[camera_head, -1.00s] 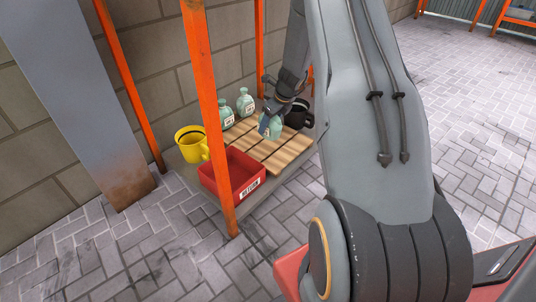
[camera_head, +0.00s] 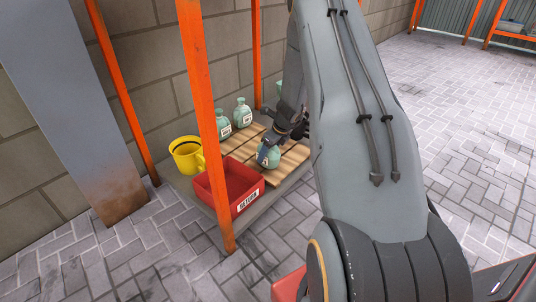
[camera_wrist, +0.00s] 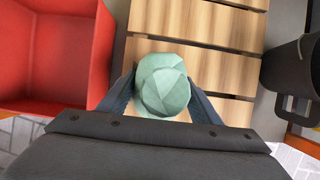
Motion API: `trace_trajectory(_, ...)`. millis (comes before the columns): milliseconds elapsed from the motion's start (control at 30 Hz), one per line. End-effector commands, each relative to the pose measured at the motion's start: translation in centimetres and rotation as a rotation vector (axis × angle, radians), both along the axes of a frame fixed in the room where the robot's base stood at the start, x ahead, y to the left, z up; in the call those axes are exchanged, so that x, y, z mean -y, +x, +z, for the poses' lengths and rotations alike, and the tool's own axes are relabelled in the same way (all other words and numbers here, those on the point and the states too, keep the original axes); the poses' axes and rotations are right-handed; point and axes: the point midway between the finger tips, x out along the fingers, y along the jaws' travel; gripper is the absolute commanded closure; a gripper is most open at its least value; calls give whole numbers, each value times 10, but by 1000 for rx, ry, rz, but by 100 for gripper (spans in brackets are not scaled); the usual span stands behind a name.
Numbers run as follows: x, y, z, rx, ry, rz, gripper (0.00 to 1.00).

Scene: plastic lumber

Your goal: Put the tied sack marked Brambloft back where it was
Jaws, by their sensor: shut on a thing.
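My gripper (camera_head: 266,150) is shut on a pale green tied sack (camera_head: 270,159), low over the front part of the wooden slatted board. The sack's faceted top (camera_wrist: 163,84) sits between both fingers in the wrist view. Its label is too small to read, and I cannot tell whether its base touches the slats. Two similar green sacks with white labels stand upright at the back, one on the left (camera_head: 222,126) and one further right (camera_head: 242,114). Their names are unreadable. Another green thing (camera_head: 279,88) is mostly hidden behind my arm.
The slatted board (camera_head: 245,150) has bare slats around the held sack. An open, empty red bin (camera_head: 217,200), with a label that seems to read RETURN, stands at its left. A black mug (camera_wrist: 288,75) is at the right. An orange post (camera_head: 207,110) rises in front.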

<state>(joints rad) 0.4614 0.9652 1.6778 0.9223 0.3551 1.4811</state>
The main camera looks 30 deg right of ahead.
Motion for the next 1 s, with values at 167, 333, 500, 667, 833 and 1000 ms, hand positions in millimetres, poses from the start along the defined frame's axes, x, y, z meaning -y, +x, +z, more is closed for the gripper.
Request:
trace_trajectory(167, 0, 1, -1, 1, -1, 0, 89)
trace_trajectory(333, 0, 0, -2, 0, 0, 1, 24)
trace_trajectory(500, 0, 0, -2, 0, 0, 1, 24)
trace_trajectory(667, 0, 0, 0, 0, 0, 1, 24)
trace_trajectory(833, 2, -6, 17, 0, -1, 0, 24)
trace_trajectory(1000, 7, -17, 47, 2, -1, -1, 24)
